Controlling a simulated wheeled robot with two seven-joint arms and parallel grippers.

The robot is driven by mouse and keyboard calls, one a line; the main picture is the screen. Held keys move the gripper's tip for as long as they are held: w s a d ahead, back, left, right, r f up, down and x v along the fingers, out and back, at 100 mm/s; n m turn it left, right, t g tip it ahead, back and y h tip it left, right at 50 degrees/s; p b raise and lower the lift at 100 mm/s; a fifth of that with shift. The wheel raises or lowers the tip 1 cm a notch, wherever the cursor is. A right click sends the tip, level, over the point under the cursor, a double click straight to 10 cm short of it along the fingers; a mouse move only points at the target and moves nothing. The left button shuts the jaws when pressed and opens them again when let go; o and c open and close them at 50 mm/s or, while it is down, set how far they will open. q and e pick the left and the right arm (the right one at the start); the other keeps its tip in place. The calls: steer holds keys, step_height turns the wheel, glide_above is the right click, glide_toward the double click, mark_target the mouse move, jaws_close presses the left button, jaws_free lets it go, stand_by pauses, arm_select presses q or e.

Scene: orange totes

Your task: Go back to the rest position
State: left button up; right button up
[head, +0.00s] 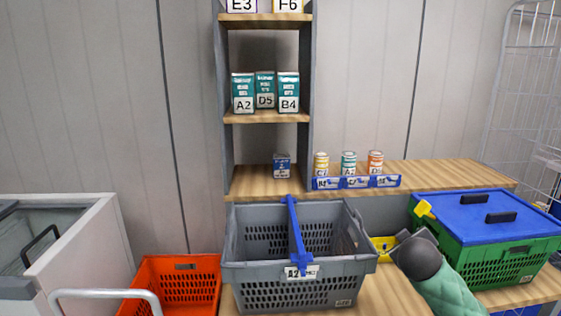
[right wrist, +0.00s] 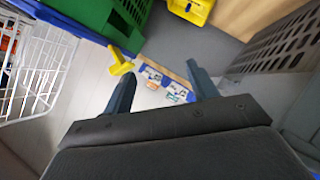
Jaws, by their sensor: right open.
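My right gripper (head: 411,240) is over the gap between the grey basket and the green crate in the head view. In the right wrist view its two fingers (right wrist: 162,92) are spread apart with nothing between them. The forearm with a green sleeve comes in from the lower right. My left gripper is not in the head view.
A grey basket (head: 300,272) with a blue handle stands left of my right gripper. A green crate (head: 500,258) with a blue lid (head: 460,213) stands right. An orange tote (head: 180,283) is at lower left. Shelves (head: 265,117) hold boxes; several cans (head: 348,163) stand behind.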

steer(key=s+a+f+g+y+p, duration=0.1)
steer(key=s+a+f+g+y, duration=0.1)
steer(key=s+a+f, duration=0.6)
steer(key=s+a+f+g+y+p, duration=0.1)
steer(key=s+a+f+g+y, duration=0.2)
steer(key=s+a+f, duration=0.5)
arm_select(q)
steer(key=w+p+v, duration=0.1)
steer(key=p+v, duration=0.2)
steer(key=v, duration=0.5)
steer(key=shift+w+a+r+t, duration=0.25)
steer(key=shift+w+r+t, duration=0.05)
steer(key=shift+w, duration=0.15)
arm_select(e)
steer(key=s+a+f+m+g, duration=0.1)
steer(key=s+f, duration=0.3)
steer(key=s, duration=0.5)
steer(key=s+a+f+g+y, duration=0.1)
steer(key=s+a+f+g, duration=0.1)
steer(key=s+f, duration=0.3)
steer(key=s+a+f+m+g, duration=0.1)
steer(key=s+f, duration=0.4)
steer(key=s, duration=0.8)
steer(key=shift+a+m+g+y, duration=0.3)
steer(key=shift+a+g, duration=0.1)
steer(key=shift+g, duration=0.2)
steer(key=shift+r, duration=0.1)
